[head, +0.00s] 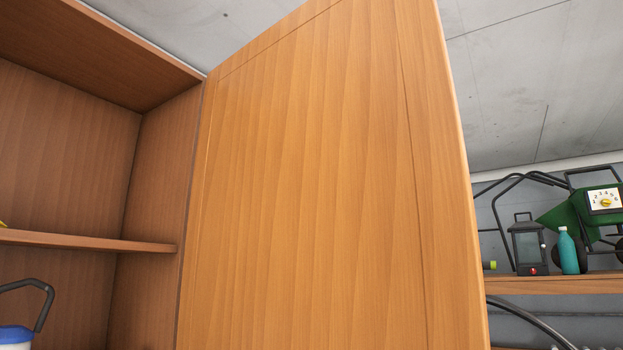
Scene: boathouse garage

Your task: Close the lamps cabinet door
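The wooden cabinet door (310,190) stands wide open and fills the middle of the head view. Its left edge meets the right side of the cabinet (155,200), and its free edge is toward the right. The cabinet interior shows at the left, with one shelf (85,241). Part of a blue and white item with a dark handle (30,310) shows at the lower left inside it. No handle on the door is visible. My gripper is not in view.
Right of the door, a wooden wall shelf (560,284) holds a dark lantern (528,247), a teal bottle (569,252) and a green wheeled item with a dial (590,210). A bit of something yellow (3,225) shows on the cabinet shelf. The floor is out of view.

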